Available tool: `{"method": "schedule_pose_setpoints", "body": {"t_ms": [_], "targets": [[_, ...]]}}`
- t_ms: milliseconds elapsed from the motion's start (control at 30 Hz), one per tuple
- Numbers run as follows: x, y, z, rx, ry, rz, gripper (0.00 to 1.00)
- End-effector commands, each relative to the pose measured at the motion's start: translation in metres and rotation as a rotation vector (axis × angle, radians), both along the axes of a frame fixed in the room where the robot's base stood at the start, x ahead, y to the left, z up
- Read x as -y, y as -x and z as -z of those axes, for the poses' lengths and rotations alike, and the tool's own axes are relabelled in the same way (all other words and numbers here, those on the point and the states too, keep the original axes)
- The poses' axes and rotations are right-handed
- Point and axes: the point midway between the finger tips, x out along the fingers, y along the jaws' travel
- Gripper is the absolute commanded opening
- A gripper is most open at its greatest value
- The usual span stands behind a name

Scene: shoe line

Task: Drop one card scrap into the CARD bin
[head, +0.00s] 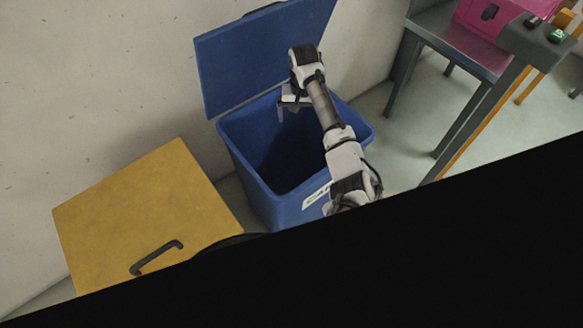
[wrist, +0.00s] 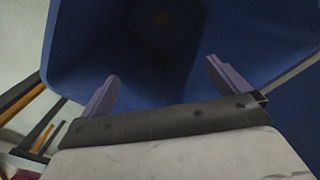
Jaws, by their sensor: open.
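The blue CARD bin (head: 240,160) stands against the wall with its lid (head: 245,62) up; only the start of its white label shows past my arm. My gripper (head: 281,112) is over the bin's opening, near the raised lid. In the wrist view my gripper (wrist: 162,68) has its two purple fingers apart with nothing between them, and they point down into the bin (wrist: 75,50).
A yellow lidded box (head: 140,215) with a black handle stands left of the bin. A grey-legged table (head: 460,50) with a pink box (head: 500,30) and buttons (head: 558,36) is at the upper right. Open floor (head: 395,120) lies between bin and table.

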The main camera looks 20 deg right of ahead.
Motion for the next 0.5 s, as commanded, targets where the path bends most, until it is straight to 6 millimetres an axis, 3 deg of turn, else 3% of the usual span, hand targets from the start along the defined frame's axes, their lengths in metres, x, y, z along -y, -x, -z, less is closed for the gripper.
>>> {"method": "schedule_pose_setpoints", "body": {"t_ms": [167,500], "targets": [[0.000,-0.001,-0.016,0.003,0.001,0.000,1.00],[0.002,-0.001,-0.098,0.003,0.005,-0.001,1.00]]}}
